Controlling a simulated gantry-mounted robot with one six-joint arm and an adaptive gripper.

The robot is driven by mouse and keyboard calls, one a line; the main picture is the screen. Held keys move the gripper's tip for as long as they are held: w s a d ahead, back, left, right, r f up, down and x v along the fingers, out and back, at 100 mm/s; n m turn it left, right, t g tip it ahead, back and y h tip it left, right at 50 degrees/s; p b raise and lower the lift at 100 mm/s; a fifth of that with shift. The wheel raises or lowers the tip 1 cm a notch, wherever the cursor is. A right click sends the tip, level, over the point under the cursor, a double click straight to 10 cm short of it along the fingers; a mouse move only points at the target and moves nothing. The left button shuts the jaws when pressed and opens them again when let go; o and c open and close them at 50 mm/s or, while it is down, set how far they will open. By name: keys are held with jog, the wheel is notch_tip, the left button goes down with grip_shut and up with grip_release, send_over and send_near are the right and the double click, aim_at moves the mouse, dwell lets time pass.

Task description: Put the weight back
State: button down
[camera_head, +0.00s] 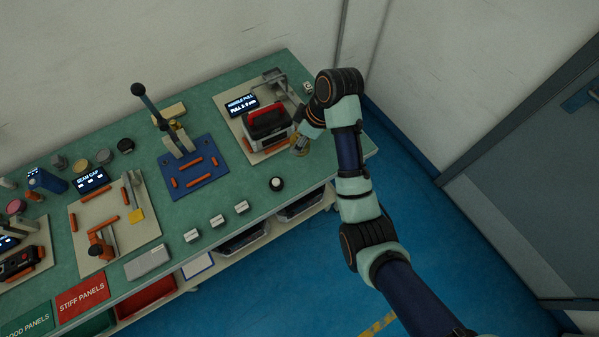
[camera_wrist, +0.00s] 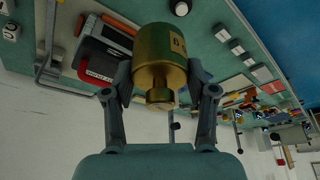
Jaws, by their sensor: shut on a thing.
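A brass weight (camera_wrist: 161,50) with a knobbed end and dark lettering on its side fills the middle of the wrist view. My gripper (camera_wrist: 160,85) is shut on it, with one finger on each side. In the head view the brass weight (camera_head: 300,147) is small and partly hidden by my gripper (camera_head: 302,138), at the right end of the green bench (camera_head: 235,115). It is beside the front right corner of the handle-pull fixture. I cannot tell whether it touches the bench.
A grey case with a red handle (camera_head: 267,122) sits on the fixture plate, close left of my gripper. Several round pieces stand at the back left, including a grey one (camera_head: 104,156). A blue lever fixture (camera_head: 194,168) is mid-bench.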

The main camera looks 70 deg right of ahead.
notch_tip(320, 180, down, 20)
jog(key=b, duration=0.5)
jog(key=shift+w+d+r, duration=0.1)
jog(key=shift+d, duration=0.05)
jog(key=shift+c, duration=1.7)
grip_release()
jog(key=shift+f, duration=0.2)
jog(key=shift+r, duration=0.1)
jog(key=p+v, duration=0.3)
jog(key=v, duration=0.9)
